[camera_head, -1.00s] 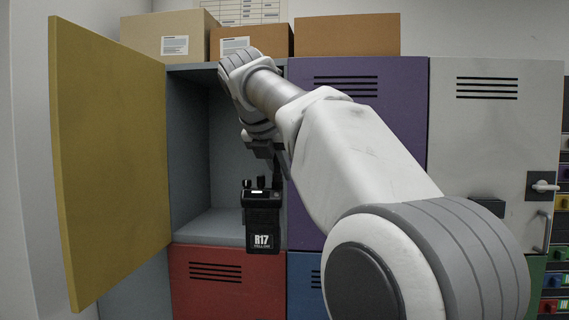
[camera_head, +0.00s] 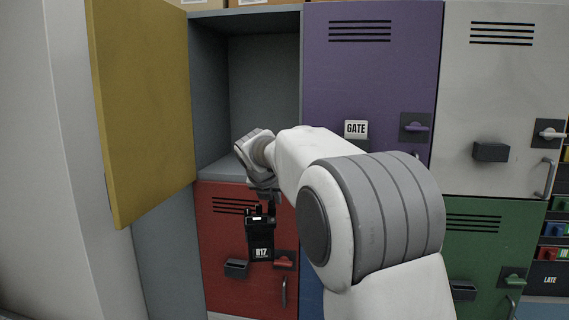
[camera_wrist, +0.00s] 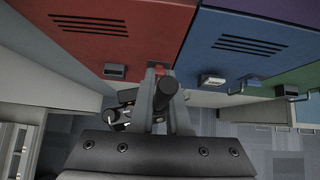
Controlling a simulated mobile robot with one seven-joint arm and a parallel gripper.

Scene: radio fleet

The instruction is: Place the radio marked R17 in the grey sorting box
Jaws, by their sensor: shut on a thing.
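The black radio marked R17 (camera_head: 260,240) hangs upright below my gripper (camera_head: 262,196) in the head view, in front of the red locker door. My gripper is shut on the radio at its top. In the wrist view the dark end of the radio's antenna (camera_wrist: 166,88) shows between the fingers of my gripper (camera_wrist: 160,105), and the rest of the radio is mostly hidden. I cannot make out a grey sorting box in either view.
The open yellow door (camera_head: 140,100) juts out at left beside an empty grey compartment (camera_head: 262,95). Closed purple (camera_head: 350,85), red (camera_head: 222,265), white (camera_head: 500,90) and green (camera_head: 480,255) doors carry protruding handles. Grey floor (camera_wrist: 262,150) shows clear in the wrist view.

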